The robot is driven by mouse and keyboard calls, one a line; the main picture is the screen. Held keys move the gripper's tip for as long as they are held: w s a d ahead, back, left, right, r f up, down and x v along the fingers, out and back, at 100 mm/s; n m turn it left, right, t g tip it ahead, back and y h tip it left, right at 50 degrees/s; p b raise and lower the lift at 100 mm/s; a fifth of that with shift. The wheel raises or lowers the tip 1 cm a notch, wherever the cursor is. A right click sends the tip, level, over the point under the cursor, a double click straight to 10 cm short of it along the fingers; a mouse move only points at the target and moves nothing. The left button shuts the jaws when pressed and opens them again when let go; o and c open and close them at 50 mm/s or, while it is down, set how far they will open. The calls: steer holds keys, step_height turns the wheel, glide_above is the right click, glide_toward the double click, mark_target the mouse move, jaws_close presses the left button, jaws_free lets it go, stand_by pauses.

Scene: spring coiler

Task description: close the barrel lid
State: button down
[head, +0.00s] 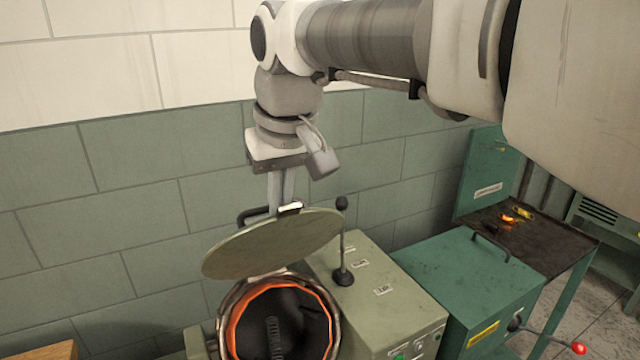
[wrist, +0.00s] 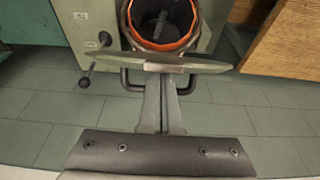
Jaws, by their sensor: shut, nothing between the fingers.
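The round green barrel lid (head: 270,245) stands raised and tilted above the barrel (head: 232,300). Its edge shows nearly end-on in the wrist view (wrist: 195,63). The barrel mouth is open, with an orange inner rim and a dark coil-like thing (head: 273,332) inside. A dark bar handle (head: 250,214) sits at the lid's back. My gripper (head: 283,200) is shut and empty, pointing down behind the lid's upper edge. In the wrist view its fingers (wrist: 161,85) reach the lid's back by the handle; I cannot tell whether they touch. The lid hides the fingertips in the head view.
A green-grey machine box (head: 375,290) with a black-knobbed lever (head: 343,240) stands right of the barrel. A green cabinet (head: 475,280) and dark workbench (head: 520,235) lie further right. A tiled wall (head: 90,220) is close behind. Wooden surfaces (wrist: 285,40) show beside the barrel.

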steer(key=shift+f, duration=0.1)
steer(key=shift+s+d+f+b, duration=0.25)
steer(key=shift+s+f+b, duration=0.2)
steer(key=shift+b, duration=0.1)
steer(key=shift+s+d+f+b, duration=0.2)
steer(key=shift+s+f+b, duration=0.25)
steer(key=shift+b, duration=0.1)
steer(key=shift+s+d+f+b, duration=0.25)
steer(key=shift+s+f+b, duration=0.1)
steer(key=shift+s, duration=0.1)
steer(key=shift+s+d+f+b, duration=0.2)
steer(key=shift+s+b, duration=0.15)
steer(key=shift+s, duration=0.05)
steer(key=shift+s+d+f+b, duration=0.2)
steer(key=shift+s+f+b, duration=0.25)
steer(key=shift+f+b, duration=0.2)
steer(key=shift+s+d+f+b, duration=0.25)
steer(key=shift+s+f+b, duration=0.2)
steer(key=shift+f+b, duration=0.15)
steer(key=shift+s+d+f+b, duration=0.2)
steer(key=shift+s+f+b, duration=0.25)
steer(key=shift+f+b, duration=0.2)
